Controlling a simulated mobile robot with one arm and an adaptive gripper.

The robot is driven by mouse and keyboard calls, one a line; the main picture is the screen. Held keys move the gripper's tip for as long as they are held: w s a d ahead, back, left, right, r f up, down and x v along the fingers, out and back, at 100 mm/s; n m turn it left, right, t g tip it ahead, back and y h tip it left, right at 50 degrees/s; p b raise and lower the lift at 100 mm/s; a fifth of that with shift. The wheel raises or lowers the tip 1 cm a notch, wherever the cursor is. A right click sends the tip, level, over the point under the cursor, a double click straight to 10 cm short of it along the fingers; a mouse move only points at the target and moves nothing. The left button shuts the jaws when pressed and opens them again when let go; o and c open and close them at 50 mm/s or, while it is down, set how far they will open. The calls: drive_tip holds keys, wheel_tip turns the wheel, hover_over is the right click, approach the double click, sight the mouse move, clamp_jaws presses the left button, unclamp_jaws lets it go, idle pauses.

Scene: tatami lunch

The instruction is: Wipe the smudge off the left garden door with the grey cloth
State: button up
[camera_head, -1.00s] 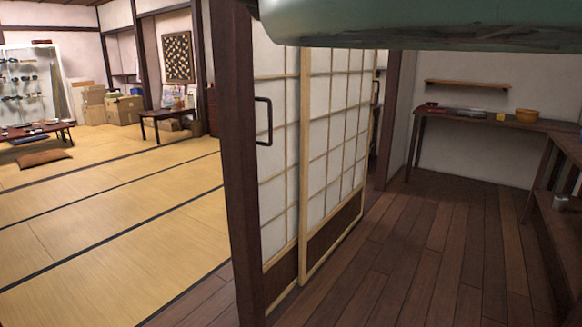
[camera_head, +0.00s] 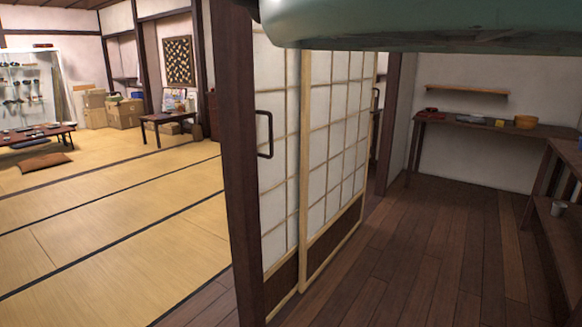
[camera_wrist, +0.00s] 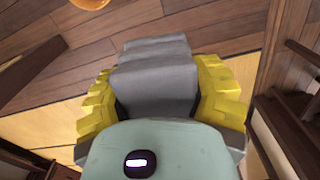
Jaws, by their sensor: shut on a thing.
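In the wrist view my gripper (camera_wrist: 160,95) has its yellow ridged fingers shut on the grey cloth (camera_wrist: 155,75). The cloth is a folded block that fills the space between the fingers and reaches past them. The gripper and the cloth do not show in the head view. I cannot identify the left garden door or the smudge in either view. Paper-panelled sliding doors (camera_head: 335,140) stand in the middle of the head view, but I see no smudge on them.
A dark post (camera_head: 240,160) stands just left of the sliding doors. Open tatami (camera_head: 110,230) lies to the left, with a low table (camera_head: 40,133) and a floor cushion (camera_head: 40,161) farther back. Clear wooden floor (camera_head: 440,250) lies to the right, before a counter (camera_head: 480,124).

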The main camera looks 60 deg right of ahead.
drive_tip(key=d+r+n+p, duration=0.1)
drive_tip(key=d+r+p, duration=0.1)
drive_tip(key=r+p, duration=2.8)
drive_tip(key=s+d+r+p, duration=0.1)
drive_tip(key=r+p, duration=3)
drive_tip(key=r, duration=2.2)
drive_tip(key=shift+d+r+n, duration=0.2)
drive_tip(key=shift+d+n, duration=0.2)
drive_tip(key=shift+f, duration=0.1)
